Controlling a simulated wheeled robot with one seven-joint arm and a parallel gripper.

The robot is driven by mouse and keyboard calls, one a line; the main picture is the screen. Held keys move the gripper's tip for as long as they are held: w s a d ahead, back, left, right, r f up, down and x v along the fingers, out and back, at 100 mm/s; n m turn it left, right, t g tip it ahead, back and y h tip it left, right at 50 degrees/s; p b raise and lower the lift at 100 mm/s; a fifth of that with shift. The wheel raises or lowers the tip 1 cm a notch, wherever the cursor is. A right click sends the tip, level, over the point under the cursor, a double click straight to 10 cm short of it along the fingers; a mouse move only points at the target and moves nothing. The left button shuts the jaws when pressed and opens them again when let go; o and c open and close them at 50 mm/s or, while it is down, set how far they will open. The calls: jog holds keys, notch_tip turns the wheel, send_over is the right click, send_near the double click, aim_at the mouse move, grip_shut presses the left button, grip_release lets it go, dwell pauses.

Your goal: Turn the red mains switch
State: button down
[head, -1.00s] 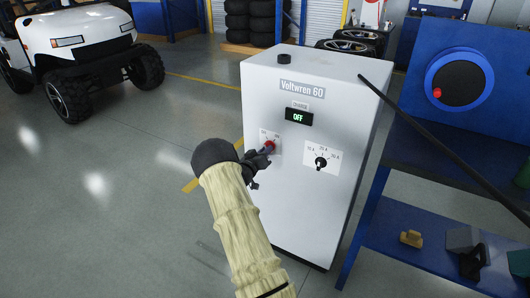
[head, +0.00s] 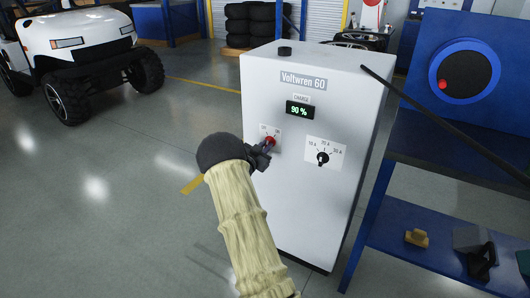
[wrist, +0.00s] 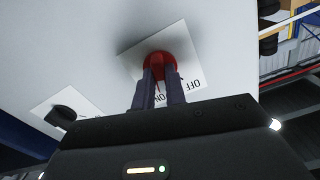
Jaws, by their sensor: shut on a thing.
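The red mains switch (head: 269,141) is a round red knob on a white plate on the front of the white Voltwren 60 cabinet (head: 310,210). My gripper (head: 266,145) is at the knob, its fingers shut on it. In the wrist view the two fingers of my gripper (wrist: 160,90) straddle the red switch (wrist: 165,62), and OFF and ON are printed on its plate. The fingers partly hide the knob and its pointer.
A black selector knob (head: 323,158) marked in amps sits right of the switch. A white cart (head: 80,45) stands at the back left. The floor at left is clear.

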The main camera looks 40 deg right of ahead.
jog(key=shift+f+m+b, duration=0.1)
jog(key=shift+m+b, duration=0.85)
jog(key=shift+m, duration=0.65)
jog(key=c, duration=1.4)
grip_release()
jog(key=shift+c, duration=0.2)
jog(key=shift+a, duration=0.1)
jog(key=p+v, duration=0.2)
jog(key=v, duration=1.5)
jog(key=shift+a, duration=0.15)
